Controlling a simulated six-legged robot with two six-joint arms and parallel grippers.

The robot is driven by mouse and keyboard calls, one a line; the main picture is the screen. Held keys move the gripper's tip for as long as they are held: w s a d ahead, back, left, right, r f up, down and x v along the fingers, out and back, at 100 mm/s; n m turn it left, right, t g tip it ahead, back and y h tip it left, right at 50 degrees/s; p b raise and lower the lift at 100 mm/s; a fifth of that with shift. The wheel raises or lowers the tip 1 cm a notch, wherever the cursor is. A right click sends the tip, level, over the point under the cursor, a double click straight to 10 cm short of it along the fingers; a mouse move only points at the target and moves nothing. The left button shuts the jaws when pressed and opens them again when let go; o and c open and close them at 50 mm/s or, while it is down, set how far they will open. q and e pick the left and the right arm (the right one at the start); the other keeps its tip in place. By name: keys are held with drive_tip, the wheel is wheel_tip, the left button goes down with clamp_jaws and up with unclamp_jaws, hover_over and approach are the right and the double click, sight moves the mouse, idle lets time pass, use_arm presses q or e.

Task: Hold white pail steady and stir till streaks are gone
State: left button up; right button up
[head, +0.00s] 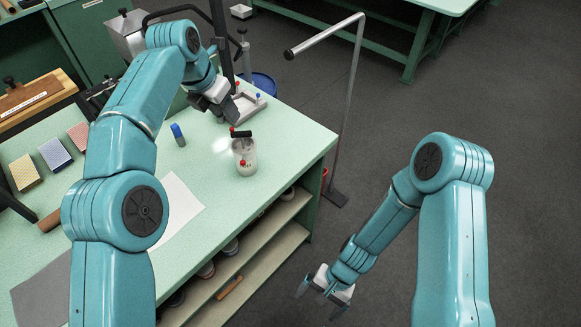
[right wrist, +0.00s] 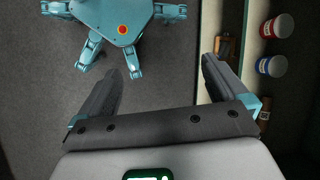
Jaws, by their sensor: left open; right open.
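The white pail (head: 245,160) stands upright on the green bench top near its right edge. A black-handled tool (head: 240,133) stands at its top, and a red knob shows on its front. Whether streaks are in the pail cannot be seen. My left gripper (head: 229,116) is open and empty just behind the pail, apart from it in the picture. My right gripper (head: 318,300) is low beside the bench's right side, well away from the pail. It is also open and empty in the right wrist view (right wrist: 157,78).
A blue-capped bottle (head: 178,135) stands left of the pail. A white sheet (head: 180,205) lies in front. A tray (head: 245,106) with small knobs is behind. A bent metal pole (head: 350,110) rises right of the bench. Shelves below hold jars (right wrist: 278,27).

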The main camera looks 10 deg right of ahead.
drive_tip(key=w+a+r+m+y, duration=0.3)
drive_tip(key=w+m+y, duration=0.1)
drive_tip(key=w+m, duration=0.1)
drive_tip(key=m+t+y, duration=0.5)
drive_tip(key=m+t, duration=0.7)
drive_tip(key=t, duration=0.2)
approach(254, 157)
drive_tip(key=x, duration=1.2)
drive_tip(key=shift+w+a+f, duration=0.1)
drive_tip(key=shift+w, duration=0.1)
drive_tip(key=shift+w+a, duration=0.15)
drive_tip(key=shift+a, duration=0.15)
use_arm(q)
drive_tip(key=shift+s, duration=0.1)
use_arm(e)
drive_tip(key=shift+w, duration=0.3)
drive_tip(key=shift+a, duration=0.1)
